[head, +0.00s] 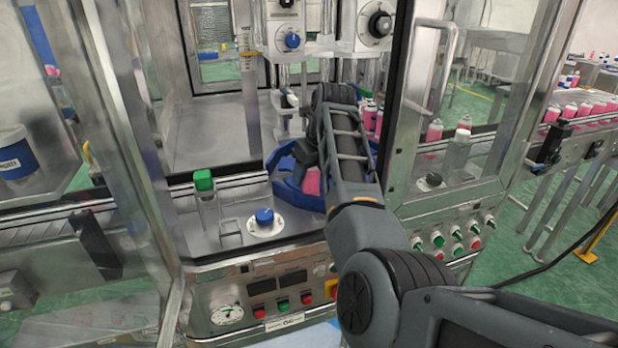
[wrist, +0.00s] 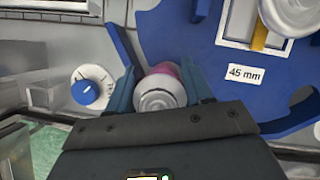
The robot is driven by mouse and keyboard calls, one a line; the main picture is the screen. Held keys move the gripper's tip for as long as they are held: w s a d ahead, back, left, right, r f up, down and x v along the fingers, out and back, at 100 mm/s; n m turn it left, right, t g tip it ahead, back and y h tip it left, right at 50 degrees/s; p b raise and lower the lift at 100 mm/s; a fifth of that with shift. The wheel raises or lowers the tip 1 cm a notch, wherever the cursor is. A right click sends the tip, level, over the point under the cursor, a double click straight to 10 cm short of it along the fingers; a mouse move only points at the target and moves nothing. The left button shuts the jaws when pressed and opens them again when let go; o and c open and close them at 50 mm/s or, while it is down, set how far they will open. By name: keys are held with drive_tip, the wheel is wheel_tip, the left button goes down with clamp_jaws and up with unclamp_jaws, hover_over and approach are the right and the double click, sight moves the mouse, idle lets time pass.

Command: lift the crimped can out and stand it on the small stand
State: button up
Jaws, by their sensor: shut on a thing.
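My gripper (wrist: 165,100) is shut on a pink can with a pale metal top (wrist: 160,92), seen from above in the wrist view between the two blue-grey fingers. In the head view the pink can (head: 311,182) shows low beside the blue star wheel (head: 290,190), partly hidden by my arm. The blue star wheel also shows in the wrist view (wrist: 160,30), around and behind the can. I cannot tell whether the can is clear of the deck. The small stand is not clearly identifiable.
A blue knob on a white dial (head: 264,217) sits on the deck left of the can. A green-capped post (head: 203,181) stands farther left. Crimping heads with dials (head: 292,41) hang above. The glass door frame (head: 400,90) stands close right of my arm.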

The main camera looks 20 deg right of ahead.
wheel_tip(320, 180, up, 7)
drive_tip(key=shift+f, duration=0.1)
drive_tip(key=s+d, duration=0.3)
drive_tip(key=s, duration=0.7)
drive_tip(key=s+d, duration=0.3)
drive_tip(key=s, duration=0.7)
drive_tip(key=s+d, duration=0.3)
drive_tip(key=s, duration=0.7)
drive_tip(key=shift+s+d+f, duration=0.25)
drive_tip(key=shift+d+f, duration=0.05)
drive_tip(key=w+a+f+n+g, duration=0.1)
drive_tip(key=a+f+n+g, duration=0.2)
drive_tip(key=f+n, duration=0.3)
drive_tip(key=w+a+f+n+g+h+b, duration=0.1)
drive_tip(key=a+f+n+g, duration=0.2)
drive_tip(key=f+n, duration=0.4)
drive_tip(key=w+a+f+n+g, duration=0.1)
drive_tip(key=f+n, duration=0.5)
drive_tip(key=n, duration=1.3)
drive_tip(key=shift+w+a+f+g, duration=0.15)
drive_tip(key=shift+w+a+g, duration=0.15)
drive_tip(key=shift+a+g, duration=0.7)
drive_tip(key=shift+a, duration=0.2)
